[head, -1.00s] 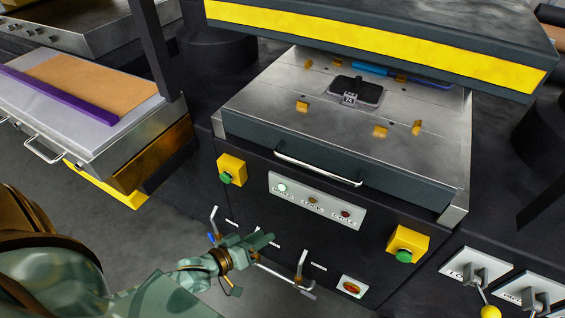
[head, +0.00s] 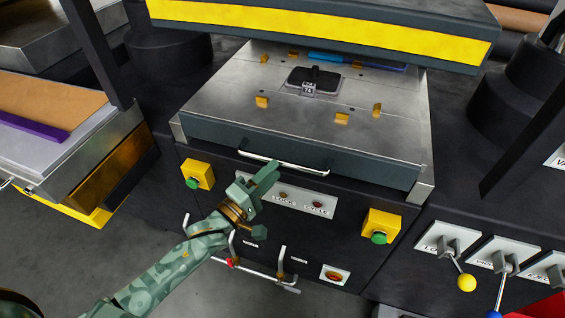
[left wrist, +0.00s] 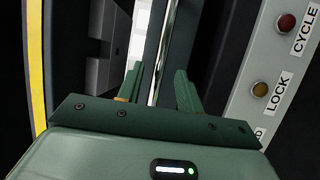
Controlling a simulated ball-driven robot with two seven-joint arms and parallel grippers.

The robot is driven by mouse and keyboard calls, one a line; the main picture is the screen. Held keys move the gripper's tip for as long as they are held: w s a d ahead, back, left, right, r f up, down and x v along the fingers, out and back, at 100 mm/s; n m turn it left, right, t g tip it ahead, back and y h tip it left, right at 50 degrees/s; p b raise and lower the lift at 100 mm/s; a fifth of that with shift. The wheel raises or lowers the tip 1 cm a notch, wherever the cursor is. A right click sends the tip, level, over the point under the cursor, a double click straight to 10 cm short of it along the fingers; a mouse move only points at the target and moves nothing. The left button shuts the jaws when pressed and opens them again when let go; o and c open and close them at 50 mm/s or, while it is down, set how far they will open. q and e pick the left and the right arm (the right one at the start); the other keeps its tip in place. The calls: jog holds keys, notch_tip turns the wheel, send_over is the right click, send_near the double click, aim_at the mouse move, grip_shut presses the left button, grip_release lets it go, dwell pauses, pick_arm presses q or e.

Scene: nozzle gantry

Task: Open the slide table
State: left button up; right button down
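The slide table (head: 225,90) is a grey metal plate with a dark front face, below the yellow-striped upper block. Its silver bar handle (head: 305,170) runs across the front; it also shows in the left wrist view (left wrist: 161,70). My left gripper (head: 264,174) is at the left part of the handle. In the left wrist view its fingers (left wrist: 160,88) are apart, with the bar showing between them and a gap on each side. The gripper hides part of the light panel. My right gripper is not in view.
Yellow boxes with green buttons (head: 197,174) (head: 381,226) flank the light panel (head: 298,198). A bent metal rail (head: 262,272) is below. A black fixture (head: 313,80) and yellow blocks sit on the plate. Levers (head: 459,268) are at the right.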

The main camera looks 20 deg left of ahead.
aim_at(283, 160)
pick_arm(q)
jog(key=shift+b+x, duration=0.3)
jog(key=shift+x, duration=2)
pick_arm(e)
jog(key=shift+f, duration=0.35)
pick_arm(q)
grip_shut()
jog(key=shift+s+f, duration=0.1)
jog(key=shift+s, duration=0.05)
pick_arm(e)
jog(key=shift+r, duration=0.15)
